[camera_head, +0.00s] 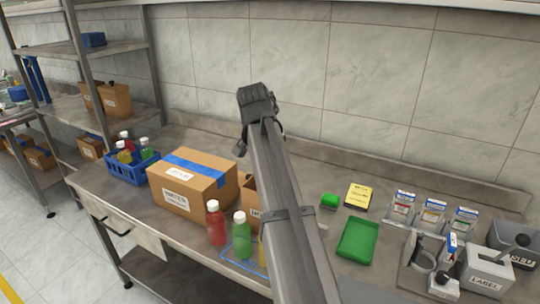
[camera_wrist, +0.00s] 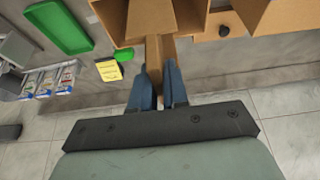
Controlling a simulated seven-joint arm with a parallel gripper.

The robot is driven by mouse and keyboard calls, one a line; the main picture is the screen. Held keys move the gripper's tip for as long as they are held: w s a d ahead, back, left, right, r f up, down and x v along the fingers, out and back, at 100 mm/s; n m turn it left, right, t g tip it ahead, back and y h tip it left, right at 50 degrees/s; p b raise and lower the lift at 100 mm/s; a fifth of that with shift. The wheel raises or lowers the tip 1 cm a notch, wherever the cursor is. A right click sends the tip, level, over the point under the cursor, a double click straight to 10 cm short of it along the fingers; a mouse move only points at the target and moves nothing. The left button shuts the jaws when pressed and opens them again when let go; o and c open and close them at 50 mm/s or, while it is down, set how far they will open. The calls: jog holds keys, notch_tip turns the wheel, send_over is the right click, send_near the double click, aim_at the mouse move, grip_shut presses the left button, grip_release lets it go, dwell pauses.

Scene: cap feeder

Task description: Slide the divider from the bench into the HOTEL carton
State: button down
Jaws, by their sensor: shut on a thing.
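My gripper (camera_wrist: 158,78) is shut on the divider (camera_wrist: 160,60), a narrow brown cardboard piece between its two blue fingers in the wrist view. The divider's far end meets the edge of an open brown carton (camera_wrist: 138,30) in that view; I cannot tell whether any of it is inside. In the head view an open carton (camera_head: 248,196) shows partly behind my arm, with most of its label hidden; it seems to be the HOTEL carton. My gripper and the divider are hidden in the head view.
A taped closed carton (camera_head: 193,185) stands just left of the open one. Red (camera_head: 216,222) and green (camera_head: 241,234) bottles stand in front. A green tray (camera_head: 357,238), a yellow pad (camera_head: 358,196) and several small boxes lie to the right. A blue crate (camera_head: 130,168) is at left.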

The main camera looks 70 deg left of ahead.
jog(key=shift+f, duration=0.1)
jog(key=shift+f, duration=3.75)
jog(key=shift+f, duration=1.4)
jog(key=c, duration=1.1)
grip_release()
jog(key=c, duration=0.3)
jog(key=shift+r, duration=0.1)
jog(key=shift+r, duration=5.4)
